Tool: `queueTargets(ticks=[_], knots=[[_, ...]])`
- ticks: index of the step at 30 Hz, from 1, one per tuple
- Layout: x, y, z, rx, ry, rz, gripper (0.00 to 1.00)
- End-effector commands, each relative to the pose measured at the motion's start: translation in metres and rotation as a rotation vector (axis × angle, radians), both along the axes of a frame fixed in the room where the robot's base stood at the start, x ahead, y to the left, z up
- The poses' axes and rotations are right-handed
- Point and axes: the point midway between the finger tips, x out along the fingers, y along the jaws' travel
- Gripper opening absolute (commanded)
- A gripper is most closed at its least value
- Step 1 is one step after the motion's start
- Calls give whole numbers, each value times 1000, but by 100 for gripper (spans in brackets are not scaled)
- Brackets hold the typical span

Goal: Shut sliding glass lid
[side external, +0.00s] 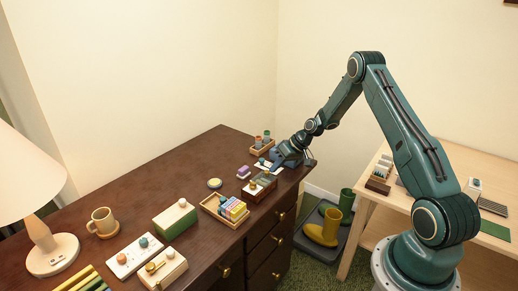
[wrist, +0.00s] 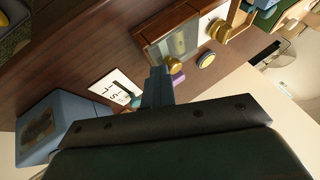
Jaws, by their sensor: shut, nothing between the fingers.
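A small wooden box with a glass lid (wrist: 181,40) stands near the front edge of the dark dresser; the wooden box (side external: 264,185) also shows in the side external view. In the wrist view the glass covers part of its top, and a pale area shows beside the glass. A brass knob (wrist: 173,62) is near the glass, and a second brass knob is farther right. My gripper (wrist: 156,72) is shut and empty, its fingertips close to the box's near side in the wrist view; I cannot tell whether they touch. In the side external view the fingertips are hard to make out.
A white lettered card (wrist: 118,92) and a blue box (wrist: 54,128) lie near my gripper. A tray of coloured blocks (side external: 226,209) stands left of the glass-lidded box. A small wooden rack (side external: 262,149) is behind. The dresser top (side external: 175,180) is bare towards the wall.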

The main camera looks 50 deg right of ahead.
Motion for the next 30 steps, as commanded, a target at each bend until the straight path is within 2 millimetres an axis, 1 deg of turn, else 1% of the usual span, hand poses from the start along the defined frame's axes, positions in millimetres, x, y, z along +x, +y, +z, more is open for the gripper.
queueTargets(ticks=[9, 14, 17, 24, 25, 30], knots=[[0, 2, -1, 4, 2, 5, 0], [-2, -3, -1, 4, 3, 3, 0], [-4, -10, -1, 3, 2, 2, 0], [-11, -39, 0, 0, -1, -1, 0], [-12, -42, 2, 1, -1, -1, 0], [-26, -50, 25, -1, -1, -1, 0]])
